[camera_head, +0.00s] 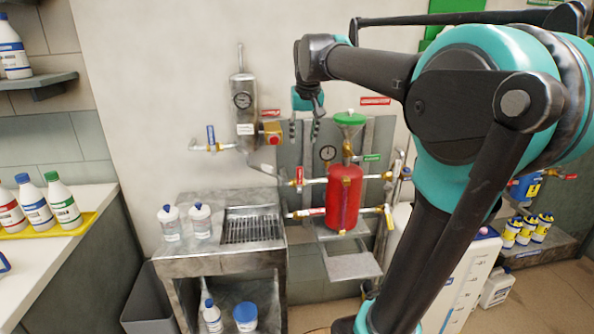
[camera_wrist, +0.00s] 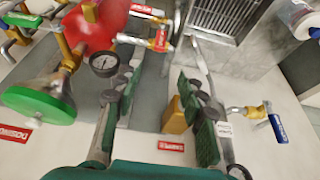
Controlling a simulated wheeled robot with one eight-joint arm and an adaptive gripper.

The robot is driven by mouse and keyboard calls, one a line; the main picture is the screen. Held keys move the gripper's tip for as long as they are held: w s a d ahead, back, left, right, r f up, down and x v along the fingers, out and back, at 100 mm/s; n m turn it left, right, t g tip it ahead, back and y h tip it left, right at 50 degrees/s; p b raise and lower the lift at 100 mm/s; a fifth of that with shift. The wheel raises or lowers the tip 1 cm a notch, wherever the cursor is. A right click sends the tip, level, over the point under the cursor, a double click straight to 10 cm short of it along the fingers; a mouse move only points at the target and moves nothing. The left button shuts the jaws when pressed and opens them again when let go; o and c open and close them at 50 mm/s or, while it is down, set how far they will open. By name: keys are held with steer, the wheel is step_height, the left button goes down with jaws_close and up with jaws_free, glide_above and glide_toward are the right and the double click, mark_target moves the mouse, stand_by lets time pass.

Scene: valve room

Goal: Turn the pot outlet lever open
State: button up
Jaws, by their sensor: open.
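The red pot (camera_head: 343,195) stands upright on a metal stand, with a green-rimmed funnel (camera_head: 349,118) above it. Small valve levers sit on its pipes: a red one (camera_head: 299,177) at the upper left and a yellow one (camera_head: 389,216) at the lower right. I cannot tell for certain which is the outlet lever. My gripper (camera_head: 305,132) is open and empty, above and left of the pot, apart from the levers. In the wrist view, the open fingers (camera_wrist: 165,62) point towards the pipework; the pot (camera_wrist: 95,24) is at the upper left and a red-handled valve (camera_wrist: 160,38) is near the top middle.
A pressure gauge (camera_head: 327,153) is beside the pot.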

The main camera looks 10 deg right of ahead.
mark_target(300, 168)
steer(key=x, duration=1.7)
steer(key=shift+c, duration=0.3)
jaws_close()
